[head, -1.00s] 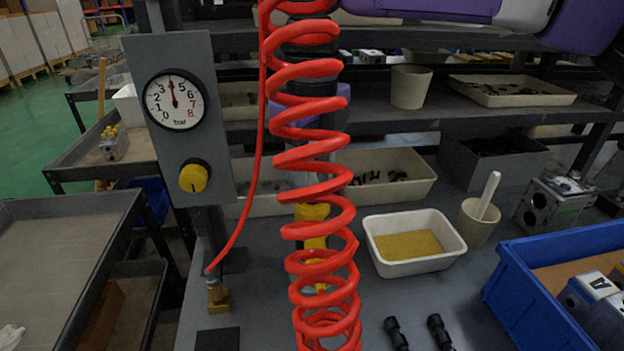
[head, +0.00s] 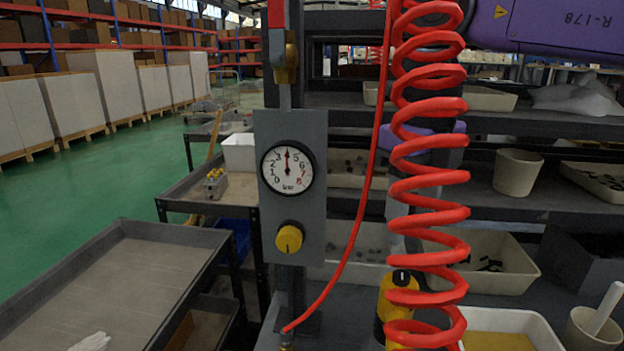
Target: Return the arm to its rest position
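A red coiled air hose (head: 440,190) hangs in front of the bench. Behind its lower part stands a yellow and black tool (head: 396,302), partly hidden by the coils. A grey panel carries a pressure gauge (head: 287,167) with its needle pointing up near 4, and a yellow knob (head: 289,238) below it.
A tray cart (head: 110,290) stands at the left, with a white glove (head: 92,342) on it. Shelves with bins and a beige cup (head: 517,172) are behind the hose. A tray with yellow contents (head: 497,341) sits at lower right. The green floor (head: 120,180) at left is open.

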